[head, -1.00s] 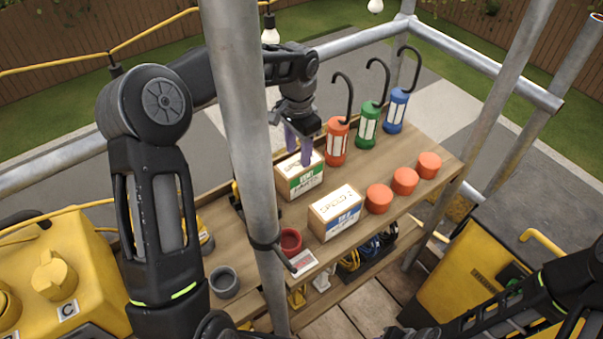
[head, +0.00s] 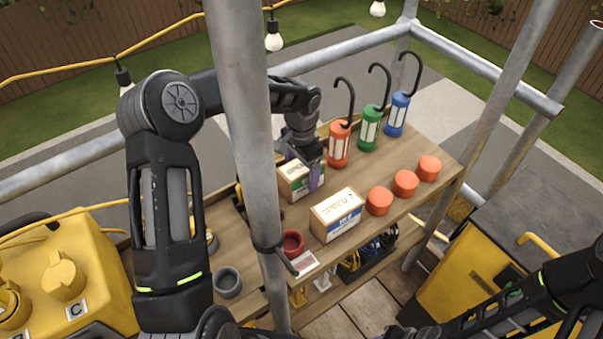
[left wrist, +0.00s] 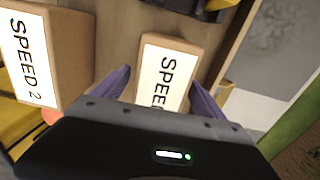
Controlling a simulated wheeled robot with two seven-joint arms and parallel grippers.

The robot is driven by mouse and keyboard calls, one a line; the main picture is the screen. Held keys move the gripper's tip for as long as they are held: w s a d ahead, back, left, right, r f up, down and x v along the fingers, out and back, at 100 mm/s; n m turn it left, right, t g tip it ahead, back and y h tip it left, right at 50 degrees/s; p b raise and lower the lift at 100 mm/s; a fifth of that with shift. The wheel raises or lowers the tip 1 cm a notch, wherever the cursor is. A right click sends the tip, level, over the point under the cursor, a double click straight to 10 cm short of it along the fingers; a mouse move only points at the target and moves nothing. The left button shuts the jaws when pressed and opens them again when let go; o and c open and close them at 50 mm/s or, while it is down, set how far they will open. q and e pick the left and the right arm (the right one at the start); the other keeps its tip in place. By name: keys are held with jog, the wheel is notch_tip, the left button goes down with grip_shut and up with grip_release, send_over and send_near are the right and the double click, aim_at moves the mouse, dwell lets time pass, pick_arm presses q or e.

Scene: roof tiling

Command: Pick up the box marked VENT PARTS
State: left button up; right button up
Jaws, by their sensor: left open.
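A small cardboard box with a white top and green-striped front label (head: 292,182) stands on the wooden shelf. In the left wrist view the same box (left wrist: 176,60) shows top lettering beginning "SPEE", the rest hidden by my gripper. A second box with a blue-striped label (head: 338,214) stands nearer; its top reads "SPEED 2" in the left wrist view (left wrist: 28,60). I cannot read VENT PARTS on either box. My left gripper (head: 303,172) is open, its purple fingers down on opposite sides of the green-labelled box. Contact cannot be told. My right gripper is out of view.
Red, green and blue hooked lanterns (head: 369,128) stand behind on the shelf (head: 425,147). Several orange round pieces (head: 405,183) sit to the right. A red cup (head: 292,243) and grey cup (head: 227,282) are nearer. A vertical scaffold pole (head: 245,130) crosses before my left arm.

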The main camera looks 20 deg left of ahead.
pick_arm(q)
jog(key=shift+f, duration=0.55)
jog(key=shift+c, duration=0.4)
grip_shut()
dwell(0.5)
